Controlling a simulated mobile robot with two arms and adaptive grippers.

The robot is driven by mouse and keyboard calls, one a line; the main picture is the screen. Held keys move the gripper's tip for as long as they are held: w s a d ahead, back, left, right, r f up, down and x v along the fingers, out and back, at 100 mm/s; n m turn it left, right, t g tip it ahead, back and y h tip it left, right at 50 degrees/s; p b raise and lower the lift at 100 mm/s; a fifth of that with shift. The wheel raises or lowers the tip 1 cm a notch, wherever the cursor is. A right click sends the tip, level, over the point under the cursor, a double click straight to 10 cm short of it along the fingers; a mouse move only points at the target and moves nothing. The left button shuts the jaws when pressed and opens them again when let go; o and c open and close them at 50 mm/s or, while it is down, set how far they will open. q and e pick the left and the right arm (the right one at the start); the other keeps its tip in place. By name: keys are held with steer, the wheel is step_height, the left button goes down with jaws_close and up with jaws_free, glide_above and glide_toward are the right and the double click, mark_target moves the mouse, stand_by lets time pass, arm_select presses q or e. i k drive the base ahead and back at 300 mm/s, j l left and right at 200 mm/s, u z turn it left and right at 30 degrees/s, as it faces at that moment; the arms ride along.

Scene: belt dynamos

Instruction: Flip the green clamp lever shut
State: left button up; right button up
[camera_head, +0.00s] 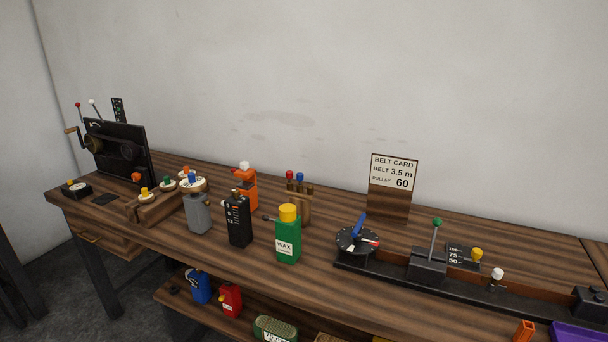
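The lever with the green knob (436,223) stands nearly upright on a dark block (428,264) on the black rail (375,268) at the right of the bench. Its thin grey rod rises from the block's top, and the knob is the highest part. Neither of my grippers is in view.
Left of the lever are a black dial with a blue pointer (357,240) and a green WAX bottle (288,236). Right of it are a yellow knob (477,254) and a white knob (497,273). A belt card (393,182) stands behind. The front bench strip is mostly clear.

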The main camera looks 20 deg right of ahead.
mark_target(436, 222)
steer(key=z, duration=1.6)
